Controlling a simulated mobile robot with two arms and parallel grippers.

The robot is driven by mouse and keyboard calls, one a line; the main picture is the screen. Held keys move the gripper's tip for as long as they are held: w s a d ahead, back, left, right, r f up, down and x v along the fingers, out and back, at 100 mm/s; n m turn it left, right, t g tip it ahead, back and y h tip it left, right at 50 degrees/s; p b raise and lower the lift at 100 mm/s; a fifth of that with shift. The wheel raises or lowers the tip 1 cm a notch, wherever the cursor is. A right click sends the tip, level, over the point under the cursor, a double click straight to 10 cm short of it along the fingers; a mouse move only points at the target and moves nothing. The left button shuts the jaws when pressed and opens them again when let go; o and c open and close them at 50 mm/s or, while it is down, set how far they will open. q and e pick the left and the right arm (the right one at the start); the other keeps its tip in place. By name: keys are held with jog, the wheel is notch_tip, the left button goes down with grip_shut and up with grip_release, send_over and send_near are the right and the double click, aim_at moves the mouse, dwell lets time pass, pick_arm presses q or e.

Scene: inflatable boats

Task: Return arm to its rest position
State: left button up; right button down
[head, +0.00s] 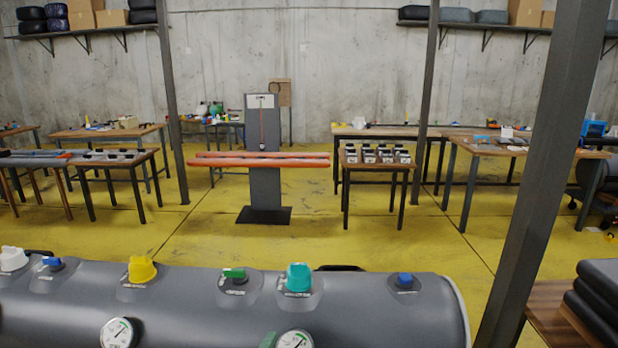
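Neither of my grippers nor my arms shows in the head view. A large grey inflatable tube (390,312) lies across the bottom of the view. On its top are a white valve cap (13,258), a yellow cap (142,269), a green-topped valve (234,274), a teal cap (299,277) and a blue valve (405,280). Two round gauges stand at its front, one at the left (117,333) and one near the middle (294,339).
A grey stand (264,195) with orange bars (262,161) stands mid-floor. A small table (376,167) beside it holds several dark items. A dark post (545,170) rises at the right, near stacked dark pads (597,300). Yellow floor (330,235) is clear beyond the tube.

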pick_arm(q)
jog(key=s+a+f+n+g+y, duration=0.25)
jog(key=s+a+f+n, duration=0.2)
jog(key=s, duration=0.35)
jog(key=s+a+f+n+g+y, duration=0.1)
jog(key=s+a+f+n+g, duration=0.3)
jog(key=s, duration=0.4)
jog(key=s+a+n+g, duration=0.2)
jog(key=s+n+g, duration=0.1)
jog(key=s, duration=0.6)
jog(key=s+a+n+g, duration=0.2)
jog(key=s+n, duration=0.1)
jog(key=s, duration=0.7)
notch_tip(320, 180, down, 25)
jog(key=g, duration=0.2)
jog(key=s+a+f, duration=0.3)
jog(key=s+f, duration=1.4)
jog(key=s, duration=0.1)
jog(key=shift+f+g, duration=0.25)
jog(key=shift+g, duration=0.1)
jog(key=shift+s+h, duration=0.1)
jog(key=shift+h, duration=0.15)
